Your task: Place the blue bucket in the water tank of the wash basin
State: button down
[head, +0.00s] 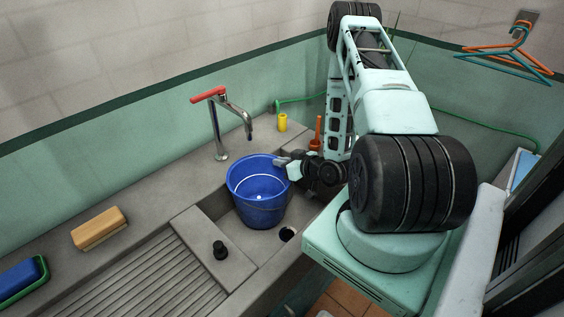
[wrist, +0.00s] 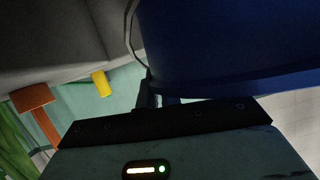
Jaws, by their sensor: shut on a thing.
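The blue bucket (head: 257,205) is upright, within the outline of the water tank of the grey stone wash basin (head: 238,238), below the tap. Whether its bottom rests on the tank floor or hangs just above it, I cannot tell. A white handle shows inside the bucket. My gripper (head: 287,163) is shut on the bucket's rim at its right side. In the wrist view, the dark blue bucket wall (wrist: 230,45) fills the upper right, and my gripper's fingers (wrist: 158,101) are at its edge. The fingertips are partly hidden.
A tap with a red lever (head: 218,125) stands behind the bucket. A yellow cup (head: 282,122) and an orange-handled tool (head: 318,130) are by the back wall.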

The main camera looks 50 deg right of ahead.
jog(key=shift+f, duration=0.3)
jog(key=c, duration=1.6)
grip_release()
jog(key=shift+r, duration=0.1)
